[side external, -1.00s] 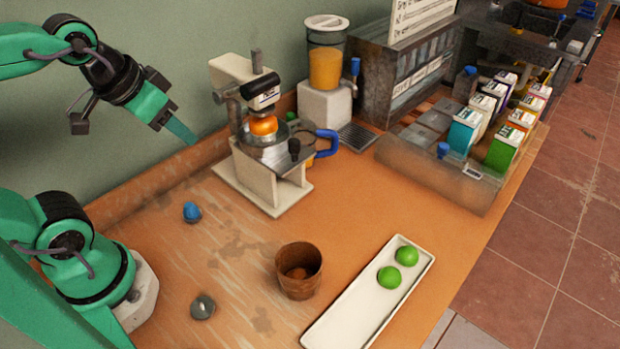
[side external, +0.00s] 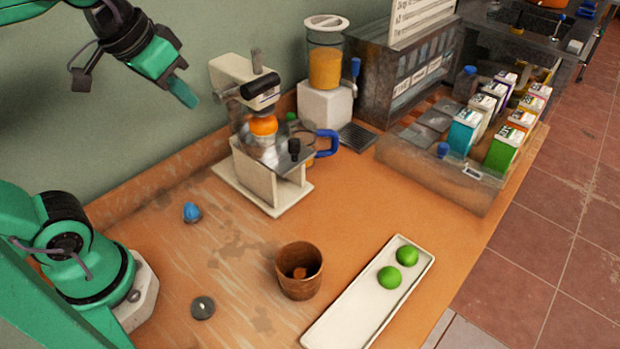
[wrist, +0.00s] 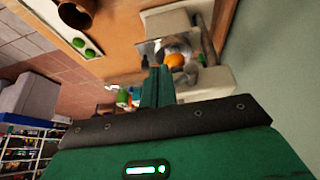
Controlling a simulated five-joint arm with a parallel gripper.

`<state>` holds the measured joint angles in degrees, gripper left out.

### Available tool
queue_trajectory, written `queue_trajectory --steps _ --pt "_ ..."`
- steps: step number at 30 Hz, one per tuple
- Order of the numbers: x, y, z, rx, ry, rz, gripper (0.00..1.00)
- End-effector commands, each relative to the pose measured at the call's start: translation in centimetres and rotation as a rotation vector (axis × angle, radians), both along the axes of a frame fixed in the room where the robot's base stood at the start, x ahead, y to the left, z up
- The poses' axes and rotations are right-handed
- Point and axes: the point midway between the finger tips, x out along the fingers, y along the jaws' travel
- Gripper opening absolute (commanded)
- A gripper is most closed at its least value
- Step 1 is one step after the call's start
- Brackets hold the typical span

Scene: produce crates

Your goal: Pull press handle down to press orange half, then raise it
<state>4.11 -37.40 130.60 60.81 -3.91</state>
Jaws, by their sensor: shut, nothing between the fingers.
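The cream press (side external: 258,180) stands upright against the wall. Its black handle (side external: 258,86) is at the top, near the press head. The orange half (side external: 263,126) sits below the head on a metal cone; I cannot tell whether the head touches it. In the wrist view the orange half (wrist: 174,61) shows beyond my fingertips, with the press body (wrist: 205,82) around it. My gripper (side external: 188,99) is shut and empty, in the air left of the press and apart from its handle. In the wrist view my gripper (wrist: 158,72) shows its fingers together.
A blue-handled jug (side external: 326,145) stands right of the press, near a juice dispenser (side external: 324,105). A brown pot (side external: 300,283) and a white tray (side external: 340,318) with two limes (side external: 397,266) are in front. A small blue item (side external: 192,212) and a grey disc (side external: 203,307) lie left.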

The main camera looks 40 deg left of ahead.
Motion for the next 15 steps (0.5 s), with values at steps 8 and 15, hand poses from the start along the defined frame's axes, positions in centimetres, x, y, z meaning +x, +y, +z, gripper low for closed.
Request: queue_trajectory --steps 8,15 --pt "2.1 -2.7 6.9 -0.030 0.050 -0.016 0.00" --pt "3.0 -5.0 12.3 -0.049 0.097 -0.024 0.00"
